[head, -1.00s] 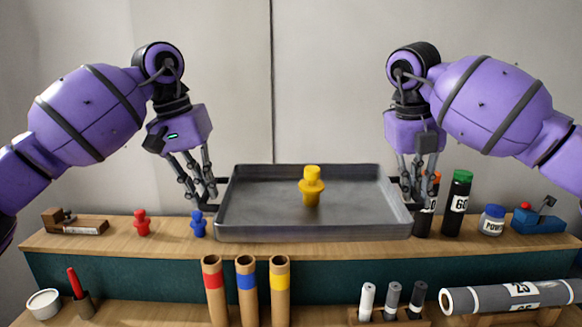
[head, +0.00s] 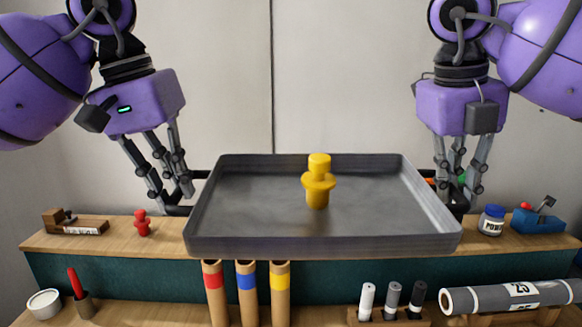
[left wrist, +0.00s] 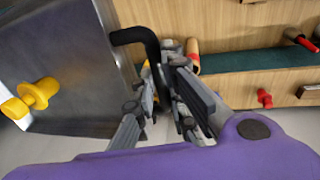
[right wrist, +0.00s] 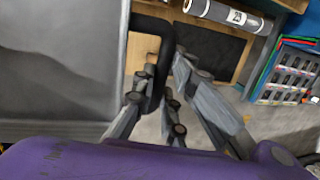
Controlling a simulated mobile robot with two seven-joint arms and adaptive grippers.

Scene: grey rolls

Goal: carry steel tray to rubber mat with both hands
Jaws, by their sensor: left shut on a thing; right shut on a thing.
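The steel tray (head: 260,243) is grey and shallow, raised and roughly level in front of the upper shelf in the head view. A yellow peg-shaped piece (head: 318,190) stands upright in it. My left gripper (head: 180,200) is shut on the tray's left black handle, which shows in the left wrist view (left wrist: 150,48). My right gripper (head: 458,203) is shut on the right handle, seen in the right wrist view (right wrist: 160,60). A dark flat panel (right wrist: 212,50) lies over wood in the right wrist view; I cannot tell whether it is the rubber mat.
The upper shelf (head: 110,240) holds a red piece (head: 142,223), a wooden block tool (head: 75,222), a jar (head: 491,220) and a blue device (head: 538,220).

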